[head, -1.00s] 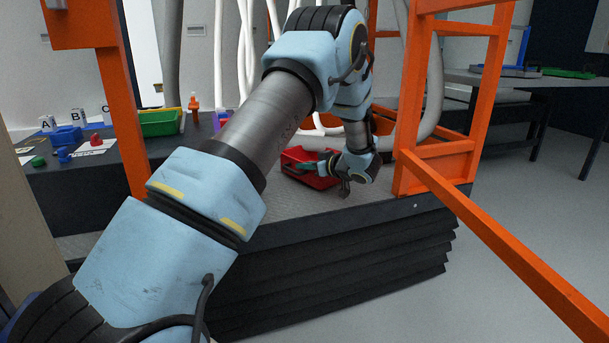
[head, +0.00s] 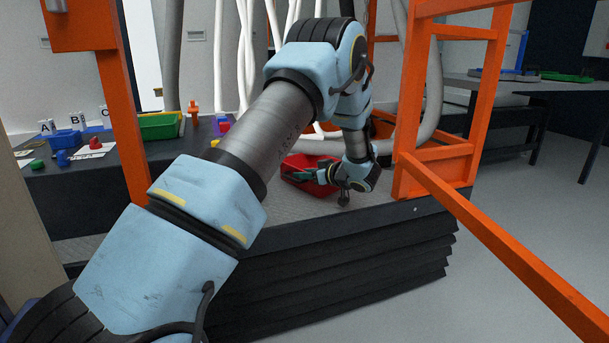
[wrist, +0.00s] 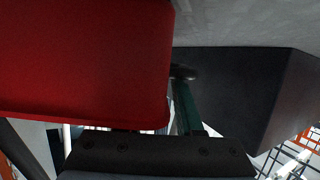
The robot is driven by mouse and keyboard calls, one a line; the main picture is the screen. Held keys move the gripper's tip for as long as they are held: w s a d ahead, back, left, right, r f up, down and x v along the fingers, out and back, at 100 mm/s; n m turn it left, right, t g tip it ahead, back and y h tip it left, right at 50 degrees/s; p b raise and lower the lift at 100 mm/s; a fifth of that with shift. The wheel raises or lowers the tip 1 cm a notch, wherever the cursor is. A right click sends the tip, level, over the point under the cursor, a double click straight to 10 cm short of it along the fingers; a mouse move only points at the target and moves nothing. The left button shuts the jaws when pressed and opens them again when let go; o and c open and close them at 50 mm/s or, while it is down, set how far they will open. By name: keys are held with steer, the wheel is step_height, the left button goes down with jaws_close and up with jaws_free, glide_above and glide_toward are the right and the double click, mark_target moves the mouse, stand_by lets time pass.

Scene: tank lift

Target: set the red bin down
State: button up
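The red bin (head: 318,189) is at the grey lift platform's top (head: 270,218), near its right part, partly hidden behind my arm. My gripper (head: 302,175) is at the bin's right side, with a dark green finger showing against the bin's inside. In the wrist view the red bin (wrist: 85,60) fills the upper left, and one green finger (wrist: 186,105) of my gripper lies close along its edge. The other finger is hidden there. The gripper appears shut on the bin's wall. I cannot tell whether the bin's base touches the platform.
Orange frame posts (head: 412,110) stand on both sides, and an orange rail (head: 510,250) runs low at the right. White hoses (head: 250,60) hang behind. A dark table (head: 85,170) at left holds a green bin (head: 160,126) and small parts. Platform in front of the bin is clear.

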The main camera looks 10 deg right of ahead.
steer(key=p+v, duration=0.2)
steer(key=v, duration=0.5)
steer(key=shift+s+d+r+p, duration=0.1)
steer(key=shift+s+d+p, duration=0.05)
steer(key=shift+s+p, duration=0.15)
steer(key=w+a+r+m+h, duration=0.1)
steer(key=w+a+r+h, duration=0.1)
steer(key=w+a+r+m+h, duration=0.1)
steer(key=w+a+r+h, duration=0.1)
steer(key=w, duration=0.1)
steer(key=shift+a+r+h, duration=0.1)
steer(key=shift+a+h, duration=0.15)
steer(key=shift+h, duration=0.15)
steer(key=s+a+m+g+h, duration=0.1)
steer(key=s+a+g, duration=0.4)
steer(key=s+a, duration=0.7)
steer(key=s+a+f+m+g+h, duration=0.1)
steer(key=s+a+m+g, duration=0.3)
steer(key=s+a, duration=0.8)
steer(key=s+g, duration=0.2)
steer(key=s, duration=0.3)
steer(key=shift+s+a+f+h, duration=0.25)
steer(key=shift+s+a+h, duration=0.05)
steer(key=shift+s+a, duration=0.1)
step_height(320, 180, up, 38)
steer(key=p, duration=3.8)
steer(key=shift+d, duration=0.1)
